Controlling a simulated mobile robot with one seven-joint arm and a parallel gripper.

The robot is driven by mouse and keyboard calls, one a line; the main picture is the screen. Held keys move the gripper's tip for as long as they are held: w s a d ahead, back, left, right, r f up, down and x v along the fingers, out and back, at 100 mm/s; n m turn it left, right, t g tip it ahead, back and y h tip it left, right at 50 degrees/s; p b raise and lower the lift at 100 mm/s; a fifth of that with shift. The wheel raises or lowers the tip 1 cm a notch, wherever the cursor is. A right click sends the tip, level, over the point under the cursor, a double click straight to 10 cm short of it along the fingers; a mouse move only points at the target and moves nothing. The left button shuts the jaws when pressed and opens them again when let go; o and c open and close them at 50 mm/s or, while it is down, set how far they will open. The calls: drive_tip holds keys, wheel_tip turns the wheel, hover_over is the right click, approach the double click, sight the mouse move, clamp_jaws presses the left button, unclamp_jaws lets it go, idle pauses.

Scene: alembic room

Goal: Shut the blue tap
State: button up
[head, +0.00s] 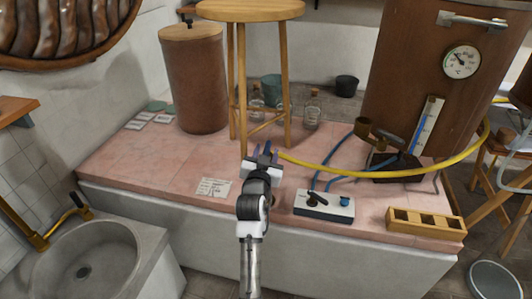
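A white box (324,206) with a blue-grey front sits near the front edge of the pink tiled platform. It has a black lever or knob (312,199) on its left and a small dark bluish knob (345,201) on its right. Blue hoses (341,151) rise from it toward the copper vessel. I cannot tell for sure which fitting is the blue tap, or whether it is open. My gripper (264,152) is above the platform, left of and beyond the box. Its fingers look apart and empty, and it touches no knob.
A wooden stool (250,12) stands behind my gripper. A yellow hose (380,173) crosses behind the box. A wooden tray (425,222) lies to the right. A copper vessel (410,60) with a gauge stands back right. A stone sink (110,255) is front left.

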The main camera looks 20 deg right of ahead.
clamp_jaws()
